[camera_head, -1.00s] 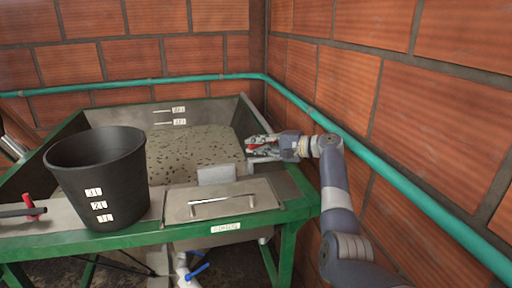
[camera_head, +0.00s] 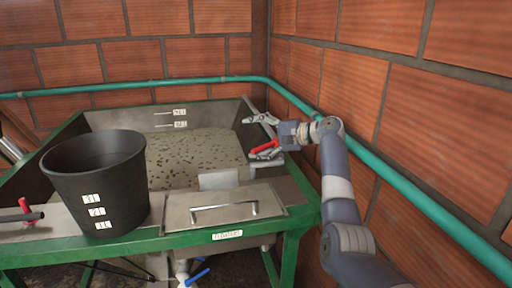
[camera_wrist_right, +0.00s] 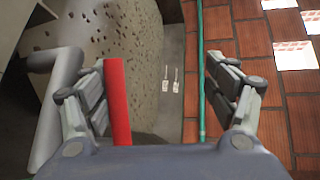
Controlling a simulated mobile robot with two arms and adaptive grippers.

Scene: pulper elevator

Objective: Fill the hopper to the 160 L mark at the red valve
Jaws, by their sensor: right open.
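The hopper (camera_head: 110,118) is a steel tank in a green frame, holding murky liquid (camera_head: 190,155) with dark bits. Two small labelled marks (camera_head: 180,118) are on its back wall, above the liquid; I cannot read them surely. They also show in the wrist view (camera_wrist_right: 170,86). The red valve handle (camera_head: 266,146) is at the hopper's right edge. My right gripper (camera_head: 256,138) is open around it, with the handle near the lower finger. In the right wrist view the red handle (camera_wrist_right: 118,105) lies between the fingers, close beside the left one. My left gripper is not in view.
A black bucket (camera_head: 95,185) with volume labels stands at the front left. A steel lid with a handle (camera_head: 225,205) covers the front. Another red-handled valve (camera_head: 25,207) is at far left. A green pipe (camera_head: 390,180) runs along the brick wall close to my right arm.

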